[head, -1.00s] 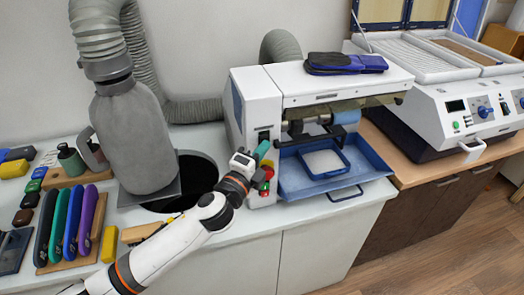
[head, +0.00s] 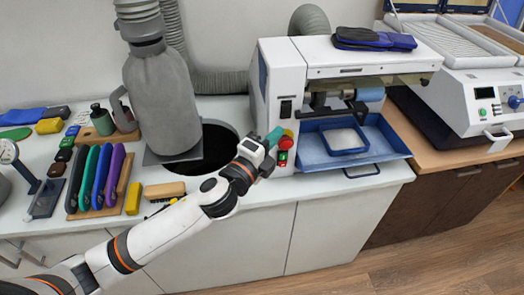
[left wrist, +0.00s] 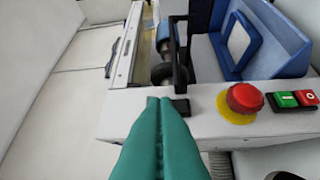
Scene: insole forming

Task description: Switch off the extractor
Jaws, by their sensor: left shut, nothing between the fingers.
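A white machine (head: 275,85) stands on the counter, with a black rocker switch (head: 286,108) on its narrow front panel. Below it are a red mushroom button (head: 287,134) on a yellow base and a green and red button pair (head: 282,157). A grey extraction hose and bag (head: 160,100) stand to the left. My left gripper (head: 275,137) is shut and empty, its teal fingers just left of the mushroom button. In the left wrist view the fingertips (left wrist: 160,100) are beside the black switch (left wrist: 181,107); I cannot tell whether they touch. My right gripper is out of view.
A blue tray (head: 330,155) juts from the machine's front, right of the buttons. A dark round opening (head: 215,150) lies in the counter behind my left arm. Coloured tools (head: 100,180) and small blocks stand at left. The floor in front is clear.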

